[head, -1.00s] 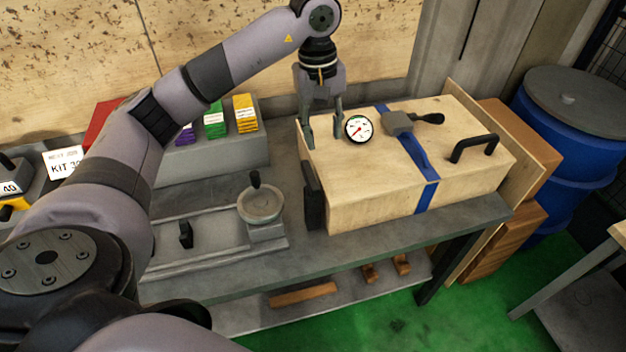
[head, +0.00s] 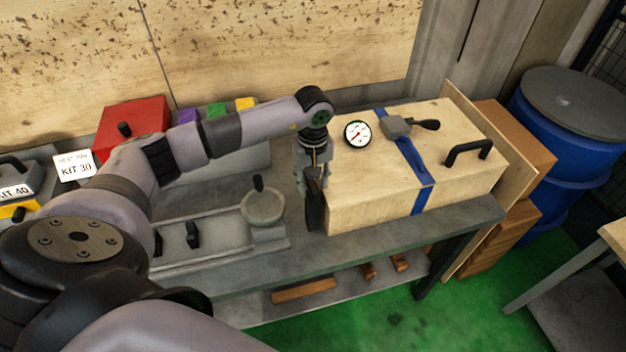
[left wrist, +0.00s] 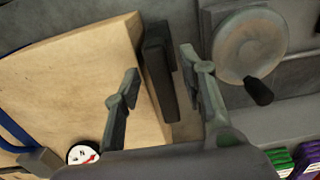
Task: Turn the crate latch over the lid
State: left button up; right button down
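The wooden crate (head: 380,190) stands on the grey bench, with a pale lid face on top. The black crate latch (head: 314,210) is an upright bar at the crate's left end; it also shows in the left wrist view (left wrist: 160,85). My left gripper (head: 312,182) points down at that end, just above the latch. In the left wrist view its two fingers are spread, with the latch between them in the picture. I see gaps beside the latch, so the fingers do not look closed on it. My right gripper is not in view.
On the lid are a round gauge (head: 357,133), a black-handled tool (head: 400,127), a blue strap (head: 418,165) and a black handle (head: 468,151). A handwheel (head: 263,207) stands on the bench left of the crate. A red box (head: 135,128) is farther back.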

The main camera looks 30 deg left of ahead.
pick_arm(q)
jog(key=shift+f, duration=0.9)
jog(key=shift+c, duration=0.3)
grip_shut()
